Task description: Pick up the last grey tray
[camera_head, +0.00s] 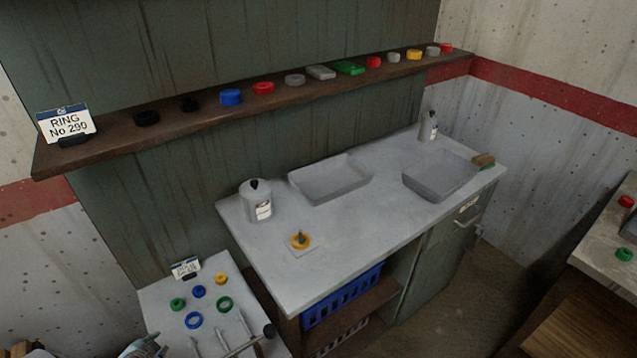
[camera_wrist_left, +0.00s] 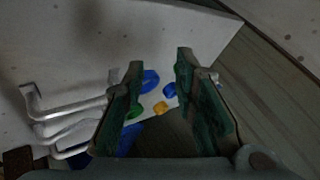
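Two empty grey trays stand on the grey worktop in the head view: one (camera_head: 330,181) left of the middle, the other (camera_head: 440,180) towards the right end. My left gripper (camera_head: 146,350) is at the bottom left of the head view, partly cut off, far from the trays. In the left wrist view its green-padded fingers (camera_wrist_left: 157,66) are apart with nothing between them. My right gripper is not in view.
A shelf (camera_head: 190,117) holds coloured rings and blocks. A low white table (camera_head: 165,300) carries rings and pegs. A blue crate (camera_head: 342,297) sits below.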

